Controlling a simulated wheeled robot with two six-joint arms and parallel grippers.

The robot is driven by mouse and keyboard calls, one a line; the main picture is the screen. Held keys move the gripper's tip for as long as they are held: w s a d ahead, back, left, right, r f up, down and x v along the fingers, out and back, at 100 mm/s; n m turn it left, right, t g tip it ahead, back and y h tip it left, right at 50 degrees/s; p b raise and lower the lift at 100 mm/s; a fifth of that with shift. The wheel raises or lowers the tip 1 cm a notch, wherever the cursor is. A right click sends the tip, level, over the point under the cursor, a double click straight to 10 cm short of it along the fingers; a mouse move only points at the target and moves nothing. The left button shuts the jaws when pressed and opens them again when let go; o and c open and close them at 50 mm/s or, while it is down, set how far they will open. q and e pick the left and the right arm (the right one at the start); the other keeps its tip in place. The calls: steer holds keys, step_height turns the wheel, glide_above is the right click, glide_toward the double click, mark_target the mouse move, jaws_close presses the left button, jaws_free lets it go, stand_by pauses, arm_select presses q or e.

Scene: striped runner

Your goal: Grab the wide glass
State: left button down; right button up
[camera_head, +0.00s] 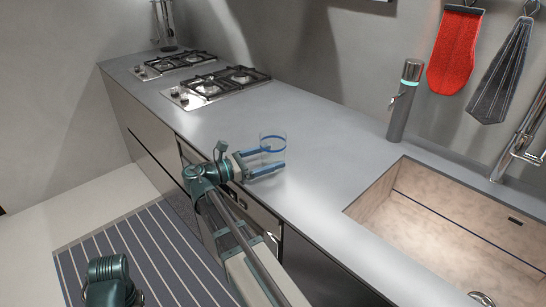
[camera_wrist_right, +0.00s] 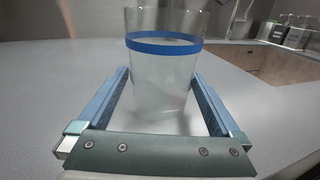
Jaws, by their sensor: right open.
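The wide glass (camera_head: 272,148) is clear with a blue band and stands upright on the grey counter (camera_head: 330,145) near its front edge. In the wrist view the glass stands between the two blue fingers, and no clear contact with either shows. My left gripper is not in view; only a teal part of my own body shows at the lower left.
A sink (camera_head: 450,225) is set into the counter at the right, with a grey cylindrical dispenser (camera_head: 404,101) behind it. Gas hobs (camera_head: 215,87) lie at the back left. A red mitt (camera_head: 455,50) hangs on the wall. The counter around the glass is clear.

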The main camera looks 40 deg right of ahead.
mark_target(282, 144)
steer(key=d, duration=0.2)
steer(key=s+d, duration=0.1)
steer(key=d, duration=0.1)
steer(key=shift+d+f, duration=0.15)
steer(key=shift+d, duration=0.1)
steer(key=c, duration=1.3)
steer(key=shift+o, duration=0.2)
steer(key=shift+r+p, duration=0.45)
steer(key=shift+r, duration=0.05)
step_height(282, 144, up, 3)
steer(key=p, duration=0.2)
steer(key=shift+f+p, duration=0.1)
steer(key=shift+p, duration=0.25)
steer(key=s+a, duration=0.3)
steer(key=a, duration=0.1)
steer(key=s+a+r+p, duration=0.1)
steer(key=s+a, duration=0.2)
steer(key=a, duration=0.2)
steer(key=s+a, duration=0.3)
steer(key=a, duration=0.1)
steer(key=shift+a+r, duration=0.15)
steer(key=shift+a, duration=0.05)
